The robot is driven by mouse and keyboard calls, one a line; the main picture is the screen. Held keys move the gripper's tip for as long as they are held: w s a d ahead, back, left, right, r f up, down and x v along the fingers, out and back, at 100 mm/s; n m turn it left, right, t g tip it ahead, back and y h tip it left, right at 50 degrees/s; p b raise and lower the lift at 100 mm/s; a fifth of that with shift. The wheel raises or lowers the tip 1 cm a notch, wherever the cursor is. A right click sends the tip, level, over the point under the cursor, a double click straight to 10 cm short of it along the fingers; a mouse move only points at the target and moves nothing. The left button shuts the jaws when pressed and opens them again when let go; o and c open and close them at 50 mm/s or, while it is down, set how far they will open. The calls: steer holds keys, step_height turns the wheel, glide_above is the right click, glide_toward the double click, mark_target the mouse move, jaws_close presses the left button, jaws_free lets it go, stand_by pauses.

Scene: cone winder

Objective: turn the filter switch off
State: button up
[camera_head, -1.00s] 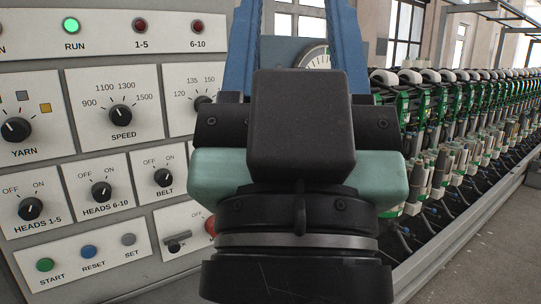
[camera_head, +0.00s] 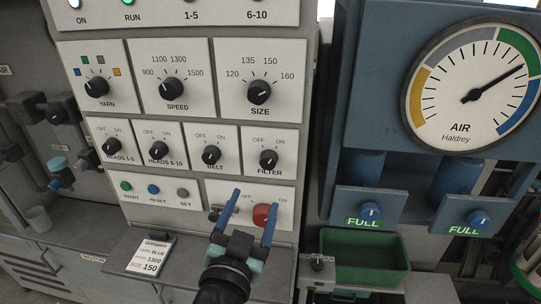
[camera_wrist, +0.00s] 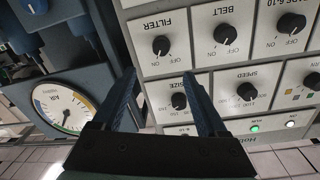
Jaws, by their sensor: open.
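The filter switch (camera_head: 268,158) is a black rotary knob at the right end of the row of small knobs, with OFF at its upper left and ON at its upper right. Its pointer looks turned up and to the right, towards ON. It also shows, upside down, in the wrist view (camera_wrist: 161,45). My gripper (camera_head: 251,202) has its two blue fingers apart and empty. In the head view they appear below the filter switch, over the lower panel by the red button. In the wrist view the open fingers (camera_wrist: 160,76) point towards the panel, with the filter switch beyond their tips.
The belt knob (camera_head: 211,155) sits just left of the filter switch, and the size knob (camera_head: 259,92) above it. A red button (camera_head: 264,214) is partly behind a finger. The air gauge (camera_head: 470,85) and a green bin (camera_head: 364,258) are to the right.

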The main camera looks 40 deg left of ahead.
mark_target(267, 164)
steer(key=p+x, duration=0.4)
steer(key=x, duration=0.7)
steer(key=shift+a, duration=0.1)
steer(key=shift+p+x, duration=0.4)
steer(key=shift+x, duration=0.5)
steer(key=shift+f, duration=0.2)
jaws_close()
